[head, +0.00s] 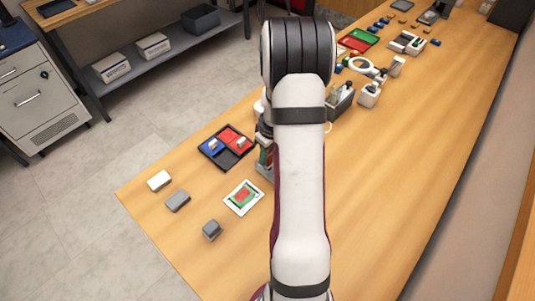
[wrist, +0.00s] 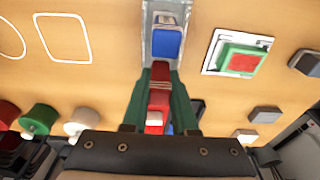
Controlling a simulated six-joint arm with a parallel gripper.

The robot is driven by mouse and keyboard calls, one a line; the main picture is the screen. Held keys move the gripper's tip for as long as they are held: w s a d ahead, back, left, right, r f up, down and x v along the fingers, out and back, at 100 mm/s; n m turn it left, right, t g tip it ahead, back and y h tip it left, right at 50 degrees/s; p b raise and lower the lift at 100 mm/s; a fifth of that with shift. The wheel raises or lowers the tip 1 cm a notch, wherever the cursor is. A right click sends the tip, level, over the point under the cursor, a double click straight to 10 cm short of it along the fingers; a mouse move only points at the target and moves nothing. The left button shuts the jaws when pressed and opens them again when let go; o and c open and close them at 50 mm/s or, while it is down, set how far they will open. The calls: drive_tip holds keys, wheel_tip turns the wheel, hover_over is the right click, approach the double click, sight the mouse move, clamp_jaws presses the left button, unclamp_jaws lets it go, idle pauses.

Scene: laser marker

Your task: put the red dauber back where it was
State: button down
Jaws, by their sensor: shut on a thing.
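My gripper (wrist: 160,78) has green fingers and is shut on the red dauber (wrist: 158,92) in the wrist view. In the head view my gripper (head: 264,155) is mostly hidden behind my arm. A narrow grey holder (wrist: 149,32) lies just beyond the fingertips, with a blue-topped dauber (wrist: 166,42) standing in it. The holder also shows partly beside my arm in the head view (head: 264,172). The red dauber overlaps the holder's near end; I cannot tell whether it is seated in it or above it.
A white card with a green and red square (head: 243,197) lies beside the holder. A black tray (head: 205,155) with blue and red pads is behind it. Grey blocks (head: 178,201) and a white block (head: 159,181) stand towards the left table edge. White outlines (wrist: 62,37) mark the tabletop.

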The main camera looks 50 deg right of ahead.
drive_tip(key=c, duration=0.7)
unclamp_jaws()
drive_tip(key=shift+f, duration=0.15)
wheel_tip(320, 180, up, 12)
drive_tip(key=s, duration=0.2)
drive_tip(key=a+r+m, duration=0.1)
drive_tip(key=a+r, duration=0.2)
drive_tip(key=a, duration=0.4)
drive_tip(key=a+r+m, duration=0.1)
drive_tip(key=a+r, duration=0.1)
drive_tip(key=a, duration=0.6)
drive_tip(key=s+a+r+m+g+y, duration=0.1)
drive_tip(key=s+a+m, duration=0.2)
drive_tip(key=s+a, duration=1.1)
drive_tip(key=shift+s+a+m+g+y, duration=0.3)
drive_tip(key=shift+s+a+y, duration=0.1)
drive_tip(key=shift+a, duration=0.35)
